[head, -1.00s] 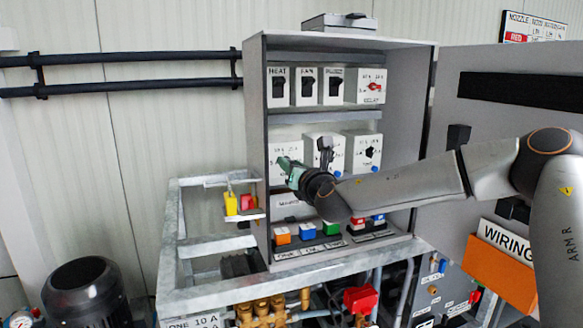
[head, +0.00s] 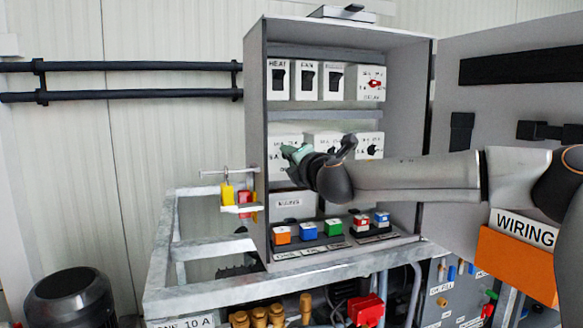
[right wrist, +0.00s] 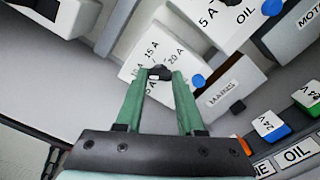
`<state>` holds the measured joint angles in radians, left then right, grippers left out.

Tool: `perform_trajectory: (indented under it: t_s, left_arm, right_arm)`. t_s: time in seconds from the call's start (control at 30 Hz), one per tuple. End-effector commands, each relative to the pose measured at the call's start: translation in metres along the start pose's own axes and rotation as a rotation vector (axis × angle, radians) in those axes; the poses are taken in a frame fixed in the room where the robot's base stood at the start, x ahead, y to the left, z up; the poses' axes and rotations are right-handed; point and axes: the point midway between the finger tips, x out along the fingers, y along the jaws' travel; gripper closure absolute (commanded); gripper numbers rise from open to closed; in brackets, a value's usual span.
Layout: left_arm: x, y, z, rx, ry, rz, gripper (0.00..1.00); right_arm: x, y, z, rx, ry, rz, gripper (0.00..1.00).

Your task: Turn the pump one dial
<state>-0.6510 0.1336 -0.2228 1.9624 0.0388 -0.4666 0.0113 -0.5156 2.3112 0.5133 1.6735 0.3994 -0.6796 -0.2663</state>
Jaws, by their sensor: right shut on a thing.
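The dial is a small black knob (right wrist: 160,72) on a white box (right wrist: 138,68) marked around it with amp values such as 15 A and 20 A. This box (head: 280,165) is the left one in the middle row of the open cabinet. My right gripper (right wrist: 160,76) has its green fingers closed on both sides of the knob. In the head view my right gripper (head: 296,153) is in front of the box and covers the knob. The box's name is not readable. My left gripper is out of view.
The box beside it is marked OIL (right wrist: 230,15). Above are switches marked HEAT (head: 278,80) and FAN (head: 307,80), and a red dial (head: 374,84). Coloured blocks (head: 308,231) line the cabinet floor below. The cabinet door (head: 505,120) stands open at the right.

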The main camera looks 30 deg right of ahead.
Motion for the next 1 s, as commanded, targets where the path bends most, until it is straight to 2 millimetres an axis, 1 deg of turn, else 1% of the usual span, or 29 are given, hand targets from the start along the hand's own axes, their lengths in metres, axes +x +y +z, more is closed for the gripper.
perform_trajectory:
  t_s: [0.03, 0.3, 0.77, 0.8, 1.0]
  left_arm:
    - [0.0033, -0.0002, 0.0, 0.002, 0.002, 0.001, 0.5]
    - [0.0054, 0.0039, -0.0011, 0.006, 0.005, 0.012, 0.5]
    - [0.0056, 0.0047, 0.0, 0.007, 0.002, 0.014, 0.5]
    - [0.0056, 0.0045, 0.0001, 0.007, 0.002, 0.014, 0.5]
    - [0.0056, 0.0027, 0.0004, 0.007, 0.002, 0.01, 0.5]
  right_arm:
    - [0.0, -0.0018, -0.0013, 0.023, 0.001, 0.0, 1.0]
    - [-0.0001, -0.0004, -0.0008, 0.099, 0.001, 0.0, 1.0]
    - [-0.0001, 0.0002, -0.0006, 0.111, 0.002, 0.0, 1.0]
    - [-0.0001, 0.0002, -0.0006, 0.111, 0.002, 0.0, 0.6]
    - [-0.0001, 0.0002, -0.0004, 0.11, 0.001, 0.0, 0.38]
